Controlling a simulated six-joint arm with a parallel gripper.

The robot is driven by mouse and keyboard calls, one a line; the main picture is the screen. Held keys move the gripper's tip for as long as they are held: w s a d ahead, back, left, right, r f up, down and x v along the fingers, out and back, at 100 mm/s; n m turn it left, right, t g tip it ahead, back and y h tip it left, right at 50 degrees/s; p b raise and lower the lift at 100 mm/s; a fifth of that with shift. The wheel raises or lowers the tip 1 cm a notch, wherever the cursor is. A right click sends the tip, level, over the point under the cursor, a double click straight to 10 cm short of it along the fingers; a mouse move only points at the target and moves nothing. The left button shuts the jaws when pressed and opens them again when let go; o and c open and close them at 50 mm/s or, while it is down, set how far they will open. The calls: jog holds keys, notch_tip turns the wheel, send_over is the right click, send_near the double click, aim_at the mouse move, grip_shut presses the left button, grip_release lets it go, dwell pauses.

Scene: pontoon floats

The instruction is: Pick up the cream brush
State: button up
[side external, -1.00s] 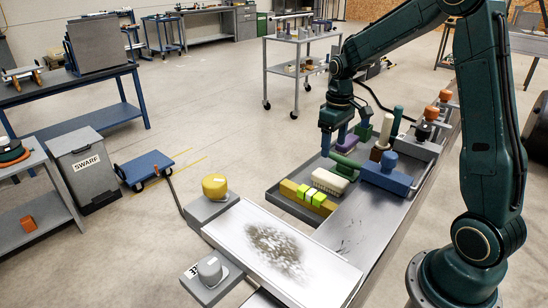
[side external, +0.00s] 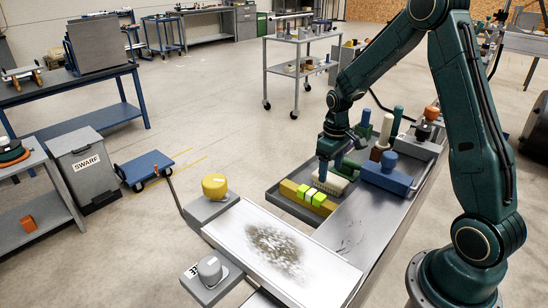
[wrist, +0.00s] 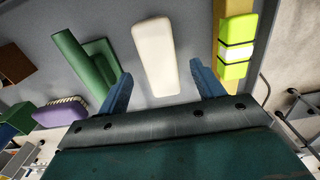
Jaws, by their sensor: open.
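The cream brush (side external: 332,184) lies in the grey tray (side external: 285,203), beside a yellow bar with lime bands (side external: 308,195). In the wrist view the cream brush (wrist: 157,55) shows its smooth pale top, lengthwise ahead of my gripper. My gripper (side external: 330,168) is above the brush, pointing down, and partly hides it in the side view. In the wrist view my gripper (wrist: 162,82) has its two blue fingers spread wide, one on each side of the brush's near end. The gap between them is empty. Whether the fingers reach down to the brush's height, I cannot tell.
A green handled tool (wrist: 88,62) lies close left of the brush, near the left finger. The yellow bar (wrist: 231,80) lies close on the right. A purple brush (wrist: 60,112) is further left.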

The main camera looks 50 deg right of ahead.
aim_at(330, 176)
jog(key=shift+s+f, duration=0.1)
jog(key=shift+f, duration=2.2)
jog(key=shift+c, duration=0.2)
jog(key=c, duration=1)
